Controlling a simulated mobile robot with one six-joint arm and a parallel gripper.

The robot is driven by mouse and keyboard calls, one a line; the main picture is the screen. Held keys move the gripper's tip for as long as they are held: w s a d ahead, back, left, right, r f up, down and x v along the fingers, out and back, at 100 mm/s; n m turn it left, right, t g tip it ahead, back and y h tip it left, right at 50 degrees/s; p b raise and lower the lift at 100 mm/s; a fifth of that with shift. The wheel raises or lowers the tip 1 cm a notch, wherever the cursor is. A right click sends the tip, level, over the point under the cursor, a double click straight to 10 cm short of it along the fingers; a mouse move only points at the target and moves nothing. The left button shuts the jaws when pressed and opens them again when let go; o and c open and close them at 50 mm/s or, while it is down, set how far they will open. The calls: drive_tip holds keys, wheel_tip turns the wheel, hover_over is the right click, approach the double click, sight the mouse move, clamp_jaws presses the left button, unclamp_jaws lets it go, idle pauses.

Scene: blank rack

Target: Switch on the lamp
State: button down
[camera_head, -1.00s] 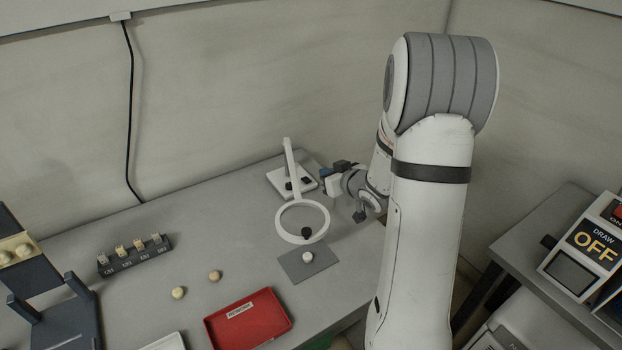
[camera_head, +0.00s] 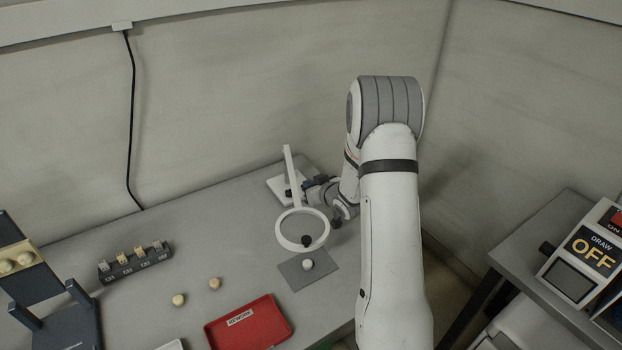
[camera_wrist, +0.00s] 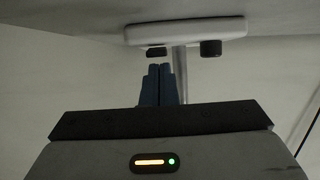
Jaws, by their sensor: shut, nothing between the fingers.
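The lamp is a white ring lamp (camera_head: 280,232) on an upright arm, with a flat white base at the back of the bench; the ring looks unlit. In the wrist view its base (camera_wrist: 185,30) carries a small dark switch-like block (camera_wrist: 156,52) and a round black knob (camera_wrist: 211,48). My gripper (camera_wrist: 160,67) is shut and empty, its blue fingertips in line with the dark block. Whether they touch it I cannot tell. In the head view my gripper (camera_head: 306,184) is beside the base, on its right, and partly hides it.
A grey mat (camera_head: 298,278) with a pale ball (camera_head: 307,265) lies before the ring. A red tray (camera_head: 270,331), two loose balls and a dark slotted block (camera_head: 135,262) are further left. A panel reading OFF (camera_head: 594,250) stands at right.

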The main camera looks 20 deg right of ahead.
drive_tip(key=shift+f, duration=0.15)
drive_tip(key=shift+s+f+b, duration=0.15)
drive_tip(key=shift+f+b, duration=0.35)
drive_tip(key=shift+b, duration=0.35)
drive_tip(key=shift+r, duration=0.2)
drive_tip(key=shift+r+p, duration=0.6)
drive_tip(key=shift+r, duration=0.2)
